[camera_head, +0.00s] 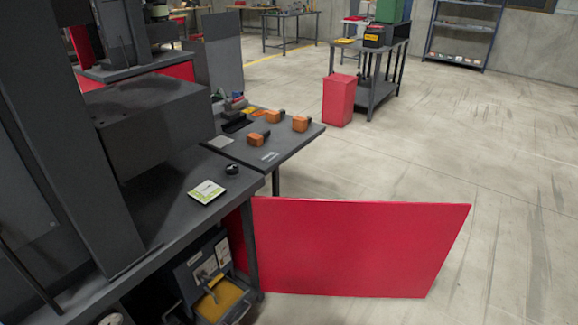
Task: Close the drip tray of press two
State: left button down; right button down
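A dark grey press (155,125) stands at the left on a dark bench. Below the bench top, at the bottom of the view, is a blue-grey unit (188,272) with pale labels and small levers. A tray with a yellow inside (222,300) sticks out from the lower front of this unit and looks open. It may be the drip tray, but no press number can be read. The bottom edge of the view cuts off part of it. Neither of my grippers is in view.
A large red panel (350,245) stands out to the right from the bench leg, close to the tray. A white and green card (206,192) and a black knob (232,169) lie on the bench (160,215). Orange blocks (300,123) sit on a side table. The floor at right is clear.

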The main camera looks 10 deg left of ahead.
aim_at(229, 314)
jog(key=u, duration=0.95)
